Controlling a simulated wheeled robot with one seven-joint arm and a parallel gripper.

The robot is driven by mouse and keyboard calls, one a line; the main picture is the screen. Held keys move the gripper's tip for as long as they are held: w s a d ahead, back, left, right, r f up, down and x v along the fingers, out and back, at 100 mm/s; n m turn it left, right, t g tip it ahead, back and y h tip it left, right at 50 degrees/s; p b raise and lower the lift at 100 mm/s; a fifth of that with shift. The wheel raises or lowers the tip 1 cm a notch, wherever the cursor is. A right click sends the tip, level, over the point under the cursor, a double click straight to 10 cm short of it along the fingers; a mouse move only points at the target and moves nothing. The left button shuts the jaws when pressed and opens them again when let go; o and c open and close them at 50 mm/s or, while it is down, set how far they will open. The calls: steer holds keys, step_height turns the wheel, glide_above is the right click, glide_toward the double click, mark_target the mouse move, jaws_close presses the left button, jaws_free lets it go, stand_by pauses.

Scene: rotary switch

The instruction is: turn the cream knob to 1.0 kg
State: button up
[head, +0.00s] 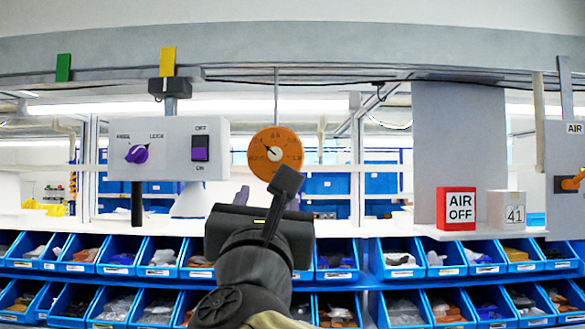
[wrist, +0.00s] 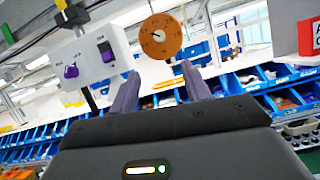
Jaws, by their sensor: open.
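The cream knob (head: 275,154) sits in the middle of a round orange dial (head: 288,139) hanging at the centre of the head view. Its dark pointer aims to the upper left; the dial's small marks are too blurred to read surely. The knob (wrist: 159,36) and orange dial (wrist: 171,48) also show at the top of the wrist view. My gripper (wrist: 160,88) is open and empty, its two purple-grey fingers apart below the dial in that view. In the head view my gripper (head: 264,197) is below the dial, partly hidden by my arm. It is not touching the knob.
A white panel (head: 180,124) with a purple knob (head: 137,154) and purple rocker switch (head: 201,148) is left of the dial. A red AIR OFF block (head: 456,208) and a 41 box (head: 507,209) stand right. Blue bins (head: 400,258) line the front below.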

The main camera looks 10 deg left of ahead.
mark_target(274, 155)
steer(key=shift+a+r, duration=0.1)
steer(key=shift+a, duration=0.05)
steer(key=p+x, duration=0.9)
steer(key=x, duration=0.8)
steer(key=shift+w+r, duration=0.1)
steer(key=shift+w, duration=0.1)
steer(key=shift+a, duration=0.1)
steer(key=c, duration=1)
